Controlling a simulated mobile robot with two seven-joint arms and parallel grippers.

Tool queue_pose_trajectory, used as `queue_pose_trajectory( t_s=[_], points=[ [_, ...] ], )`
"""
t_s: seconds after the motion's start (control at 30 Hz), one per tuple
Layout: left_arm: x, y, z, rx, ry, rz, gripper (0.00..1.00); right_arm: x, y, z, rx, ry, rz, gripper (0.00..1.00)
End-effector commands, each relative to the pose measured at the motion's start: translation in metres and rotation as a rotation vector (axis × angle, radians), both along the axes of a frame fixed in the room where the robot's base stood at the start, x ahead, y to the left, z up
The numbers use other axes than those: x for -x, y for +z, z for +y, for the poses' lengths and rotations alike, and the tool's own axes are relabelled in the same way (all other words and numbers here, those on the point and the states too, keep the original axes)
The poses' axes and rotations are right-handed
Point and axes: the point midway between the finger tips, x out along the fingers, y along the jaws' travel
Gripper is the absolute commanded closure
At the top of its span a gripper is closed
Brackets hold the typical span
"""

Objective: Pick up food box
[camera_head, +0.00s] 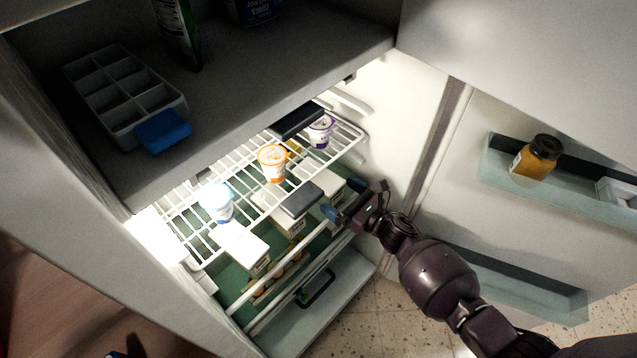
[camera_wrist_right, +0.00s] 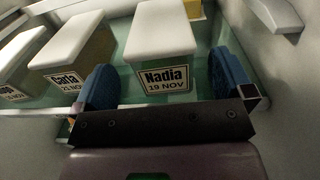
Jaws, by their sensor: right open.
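White-lidded food boxes stand in a row in the open fridge, below the wire shelf. In the right wrist view, the box labelled "Nadia 19 NOV" (camera_wrist_right: 164,48) is directly ahead, and the "Carla 21 NOV" box (camera_wrist_right: 75,50) stands to its left. The Nadia box also shows in the head view (camera_head: 325,181). My right gripper (camera_head: 345,198) is open, its blue fingers (camera_wrist_right: 165,88) apart at either side of the Nadia box's front. I cannot tell whether they touch it. A small dark and blue piece at the bottom-left edge (camera_head: 122,354) looks like my left gripper; its jaws are unclear.
Yogurt cups (camera_head: 272,162) stand on the wire shelf (camera_head: 185,215) above the boxes. Another box (camera_head: 238,246) is at the left. The open fridge door (camera_head: 455,170) is on the right, with a jar (camera_head: 536,158) in its bin. An ice tray (camera_head: 122,95) sits in the upper compartment.

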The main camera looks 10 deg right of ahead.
Motion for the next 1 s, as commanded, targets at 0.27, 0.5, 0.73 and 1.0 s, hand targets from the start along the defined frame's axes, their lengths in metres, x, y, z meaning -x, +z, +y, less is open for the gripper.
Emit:
queue_pose_trajectory(
  t_s=[0.27,0.5,0.73,1.0],
  points=[
    [-0.003,0.001,-0.002,-0.005,-0.01,-0.011,0.0,-0.03,0.0,0.021,-0.001,0.001,0.002,0.01],
    [-0.004,0.002,-0.002,-0.009,-0.015,-0.013,0.0,-0.036,0.002,0.024,0.0,0.0,0.001,0.01],
    [-0.003,0.001,-0.002,-0.009,-0.016,-0.01,0.0,-0.036,0.002,0.024,-0.001,0.0,0.001,0.21],
    [-0.001,0.0,-0.001,-0.009,-0.014,-0.006,0.0,-0.036,0.002,0.024,-0.001,0.0,0.001,0.62]
  ],
)
